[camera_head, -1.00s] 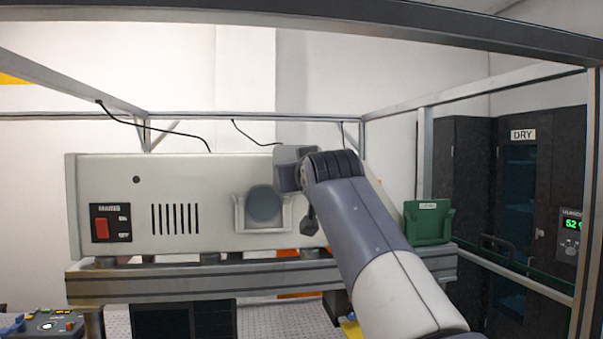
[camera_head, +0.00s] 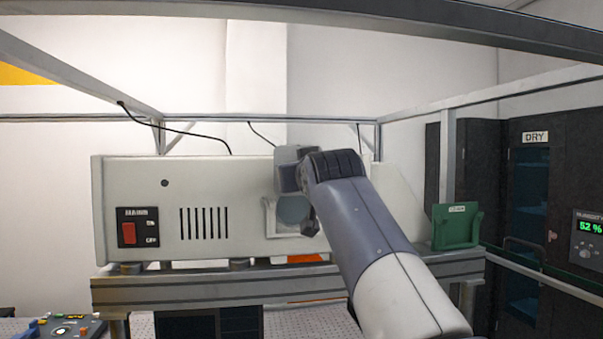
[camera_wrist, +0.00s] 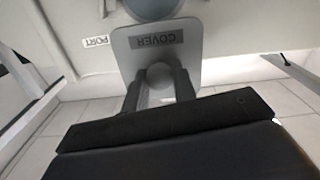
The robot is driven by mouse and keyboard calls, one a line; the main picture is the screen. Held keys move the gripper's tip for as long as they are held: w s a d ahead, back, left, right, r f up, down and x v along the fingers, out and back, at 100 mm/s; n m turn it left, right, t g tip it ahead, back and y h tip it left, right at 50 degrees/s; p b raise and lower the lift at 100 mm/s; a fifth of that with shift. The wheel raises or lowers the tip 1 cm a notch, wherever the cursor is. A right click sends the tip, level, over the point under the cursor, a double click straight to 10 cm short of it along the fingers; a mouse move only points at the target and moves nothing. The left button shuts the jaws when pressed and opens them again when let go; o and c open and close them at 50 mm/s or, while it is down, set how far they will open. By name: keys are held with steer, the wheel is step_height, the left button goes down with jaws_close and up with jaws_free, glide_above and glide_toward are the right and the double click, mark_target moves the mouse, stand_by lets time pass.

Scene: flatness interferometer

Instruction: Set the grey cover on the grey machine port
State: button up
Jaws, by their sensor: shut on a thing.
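The grey cover (camera_wrist: 190,55) is a flat plate with rounded corners, a "COVER" label and a round knob in the wrist view. My gripper (camera_wrist: 159,80) is shut on this knob, one finger on each side. The machine port (camera_wrist: 153,7) is a blue-grey disc just past the cover's far edge, cut by the top of the wrist view. In the head view the port (camera_head: 292,211) sits in a pale bracket on the machine front, partly hidden behind my arm. I cannot make out the cover there, nor tell how far it is from the port.
The cream machine (camera_head: 130,188) has a red switch (camera_head: 129,233) and slots, and stands on a grey rail (camera_head: 200,287). A green holder (camera_head: 457,226) stands to the right. Frame bars surround the machine. A "PORT" label (camera_wrist: 96,41) lies left of the cover.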

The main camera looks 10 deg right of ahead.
steer(key=shift+w, duration=0.15)
steer(key=shift+w, duration=0.6)
steer(key=shift+w, duration=0.15)
stand_by(0.5)
steer(key=shift+w+f, duration=0.15)
steer(key=shift+w, duration=1.1)
steer(key=shift+w, duration=0.25)
steer(key=shift+f+b, duration=2.25)
steer(key=shift+f, duration=0.55)
stand_by(2.3)
